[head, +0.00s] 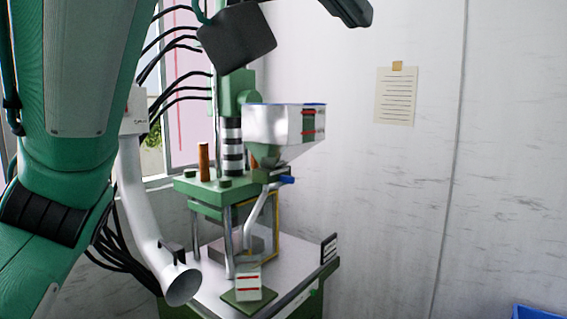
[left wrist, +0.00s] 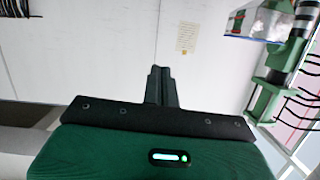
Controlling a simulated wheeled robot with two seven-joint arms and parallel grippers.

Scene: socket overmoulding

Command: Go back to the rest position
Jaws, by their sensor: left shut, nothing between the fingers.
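My left gripper (left wrist: 161,72) shows in the left wrist view as two dark fingers pressed together above a black plate and the green wrist housing. It is shut and empty, with only the pale wall behind it. In the head view my green left arm fills the left side and rises out of the top edge. Dark end parts of the arm hang at the top, and the fingertips are hard to make out there. My right gripper is in neither view.
A green moulding press (head: 205,185) with a metal hopper (head: 287,125) stands behind my arm, by a window. A white duct (head: 140,215) bends down beside it. A paper note (head: 396,97) hangs on the wall. A blue bin (head: 538,312) shows bottom right.

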